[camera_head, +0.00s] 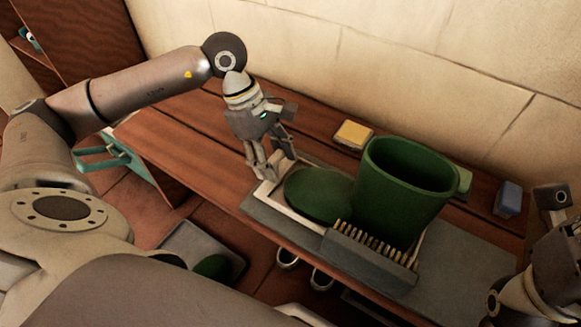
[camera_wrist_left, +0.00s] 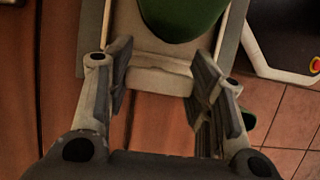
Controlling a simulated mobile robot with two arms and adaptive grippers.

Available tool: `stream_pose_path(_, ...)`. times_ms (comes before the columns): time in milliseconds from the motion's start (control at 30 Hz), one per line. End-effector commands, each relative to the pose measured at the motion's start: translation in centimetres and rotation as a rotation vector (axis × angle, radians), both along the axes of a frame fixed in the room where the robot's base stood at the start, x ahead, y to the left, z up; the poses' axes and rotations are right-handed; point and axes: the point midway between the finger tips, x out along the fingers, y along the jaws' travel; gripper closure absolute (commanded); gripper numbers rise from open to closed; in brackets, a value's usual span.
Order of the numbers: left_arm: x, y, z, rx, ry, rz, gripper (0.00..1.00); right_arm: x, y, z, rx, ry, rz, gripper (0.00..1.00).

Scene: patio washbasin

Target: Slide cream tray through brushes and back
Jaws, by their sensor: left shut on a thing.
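The cream tray (camera_head: 268,196) lies on a grey base board on the wooden bench, with a green rubber boot (camera_head: 400,185) on it. A grey brush block (camera_head: 370,262) with pale upright bristles stands along the boot's near side. The boot hides most of the far side, so I cannot tell whether a second brush stands there. My left gripper (camera_head: 268,168) is shut on the tray's left end. In the left wrist view its fingers (camera_wrist_left: 160,85) flank the tray's end (camera_wrist_left: 158,72), with the boot's toe beyond. My right gripper (camera_head: 545,235) shows only partly at the right edge; its jaw state is unclear.
A yellow sponge-like block (camera_head: 353,134) and a blue-grey block (camera_head: 508,199) lie on the bench (camera_head: 190,140) behind the boot. A stone wall (camera_head: 400,60) bounds the back. Bare bench lies left of the tray. Metal rings (camera_head: 288,258) hang at the front edge.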

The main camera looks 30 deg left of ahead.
Motion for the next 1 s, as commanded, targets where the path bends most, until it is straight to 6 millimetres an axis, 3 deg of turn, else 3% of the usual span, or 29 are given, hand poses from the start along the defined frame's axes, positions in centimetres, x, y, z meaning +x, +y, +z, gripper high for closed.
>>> stream_pose_path(500,0.13,1.12,0.04,0.007,-0.002,0.003,0.94,-0.17,0.0,0.32,-0.002,-0.012,0.0,0.59)
stream_pose_path(533,0.12,1.13,0.04,0.007,-0.002,0.003,0.47,-0.18,-0.01,0.31,-0.003,-0.012,-0.001,0.59)
stream_pose_path(600,0.12,1.1,0.04,0.006,-0.001,0.004,0.38,-0.18,-0.01,0.29,-0.002,-0.013,-0.001,0.59)
stream_pose_path(700,0.09,1.0,0.03,0.004,-0.001,0.003,0.29,-0.14,0.01,0.26,-0.003,-0.012,-0.001,0.59)
stream_pose_path(1000,0.05,0.89,0.06,0.001,-0.001,0.001,0.29,0.0,0.04,0.14,-0.004,-0.01,-0.001,0.59)
